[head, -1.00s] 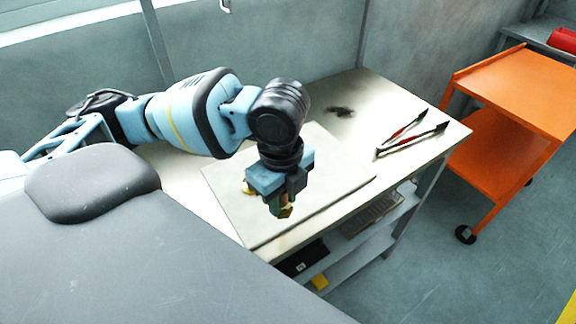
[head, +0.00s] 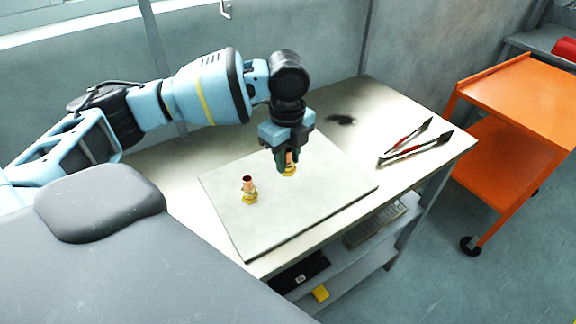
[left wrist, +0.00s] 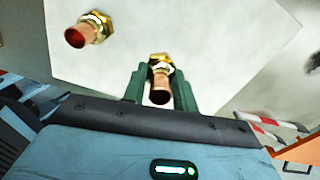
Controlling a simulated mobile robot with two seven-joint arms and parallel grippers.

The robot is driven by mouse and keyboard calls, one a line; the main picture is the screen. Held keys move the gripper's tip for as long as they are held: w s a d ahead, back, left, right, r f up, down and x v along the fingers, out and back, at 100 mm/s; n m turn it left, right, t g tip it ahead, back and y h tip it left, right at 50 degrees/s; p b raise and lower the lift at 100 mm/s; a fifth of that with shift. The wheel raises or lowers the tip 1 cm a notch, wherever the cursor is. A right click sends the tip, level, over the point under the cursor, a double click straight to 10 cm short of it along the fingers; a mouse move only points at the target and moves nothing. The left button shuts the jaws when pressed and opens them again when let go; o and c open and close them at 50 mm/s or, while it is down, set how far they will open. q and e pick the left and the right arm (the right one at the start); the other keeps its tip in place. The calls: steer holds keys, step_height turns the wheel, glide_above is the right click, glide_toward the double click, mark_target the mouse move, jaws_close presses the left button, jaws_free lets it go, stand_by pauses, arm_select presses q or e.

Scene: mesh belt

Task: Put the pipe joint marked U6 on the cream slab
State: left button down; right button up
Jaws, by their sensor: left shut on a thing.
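My left gripper (head: 288,160) is shut on a pipe joint (head: 291,169) with a copper tube and brass hex end. The joint is over the far part of the cream slab (head: 310,210); I cannot tell whether it touches it. In the left wrist view the joint (left wrist: 160,88) sits between the green fingers (left wrist: 160,88). A second, similar pipe joint (head: 249,191) stands upright on the slab's left part; it also shows in the left wrist view (left wrist: 88,29). No marking is readable on either joint. My right gripper is not in view.
The slab lies on a pale workbench (head: 400,110). An orange cart (head: 520,95) stands at the right. The slab's front and right parts are clear.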

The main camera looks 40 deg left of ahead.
mark_target(288, 166)
arm_select(q)
steer(key=shift+w+a, duration=0.2)
steer(key=shift+w, duration=0.2)
steer(key=shift+s+f, duration=0.1)
steer(key=shift+f, duration=1.65)
steer(key=shift+f, duration=0.1)
steer(key=c, duration=1.1)
jaws_free()
steer(key=shift+f, duration=0.1)
step_height(288, 166, up, 12)
steer(key=shift+r+p, duration=0.2)
steer(key=shift+p, duration=0.2)
